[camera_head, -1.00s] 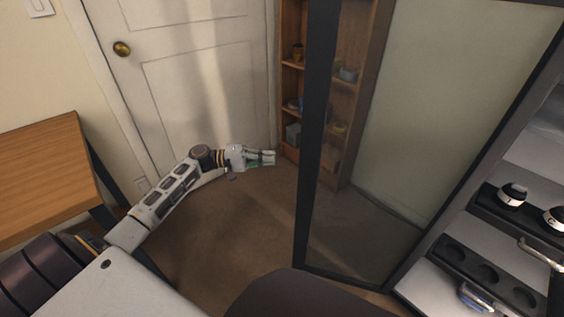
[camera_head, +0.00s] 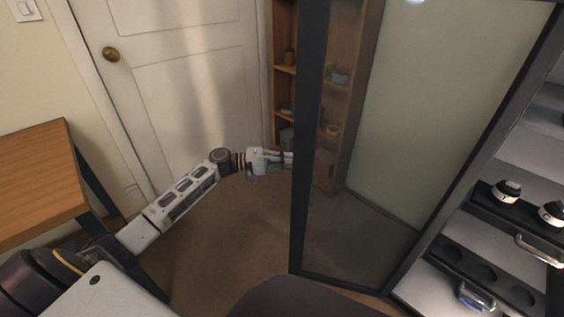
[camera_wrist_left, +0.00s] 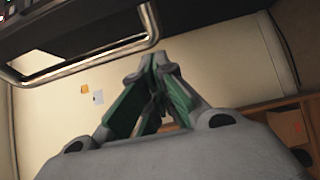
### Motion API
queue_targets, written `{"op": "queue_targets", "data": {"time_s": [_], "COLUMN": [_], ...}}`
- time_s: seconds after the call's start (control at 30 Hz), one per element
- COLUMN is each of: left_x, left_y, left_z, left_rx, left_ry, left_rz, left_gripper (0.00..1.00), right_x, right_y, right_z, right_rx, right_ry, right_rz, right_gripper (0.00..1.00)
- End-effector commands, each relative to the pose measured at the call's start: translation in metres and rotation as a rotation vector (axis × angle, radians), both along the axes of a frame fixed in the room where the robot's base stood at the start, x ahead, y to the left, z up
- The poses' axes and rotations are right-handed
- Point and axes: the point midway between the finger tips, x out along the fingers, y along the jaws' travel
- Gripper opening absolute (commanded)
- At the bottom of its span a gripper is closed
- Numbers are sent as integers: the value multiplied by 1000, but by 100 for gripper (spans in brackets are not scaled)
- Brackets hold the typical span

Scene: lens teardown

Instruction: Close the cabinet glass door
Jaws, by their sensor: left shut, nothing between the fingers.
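The cabinet's glass door (camera_head: 391,130) stands swung open in the head view, with a dark frame and clear glass. Its free vertical edge (camera_head: 308,140) is toward the left. My left gripper (camera_head: 288,159) is shut and empty, with its tips at or just behind that edge; whether they touch it I cannot tell. In the left wrist view the green-padded fingers (camera_wrist_left: 156,70) meet at their tips. A metal bar handle (camera_wrist_left: 90,62) on a dark panel shows beyond them. My right gripper is not in view.
The open cabinet (camera_head: 500,215) at the right holds shelves with lens parts and a drawer handle (camera_head: 538,250). A wooden shelf (camera_head: 283,62) stands behind the door. A wooden table (camera_head: 40,180) is at the left. Carpet (camera_head: 225,235) is clear between.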

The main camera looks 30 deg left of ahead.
Motion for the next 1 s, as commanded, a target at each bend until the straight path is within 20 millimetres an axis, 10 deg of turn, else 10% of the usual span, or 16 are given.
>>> {"op": "queue_targets", "data": {"time_s": [1.0], "left_x": [-37], "left_y": [-11], "left_z": [0], "left_rx": [0], "left_ry": [1], "left_rz": [1], "left_gripper": [0], "right_x": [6], "right_y": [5], "right_z": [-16], "right_rx": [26], "right_ry": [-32], "right_rz": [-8], "right_gripper": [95]}}
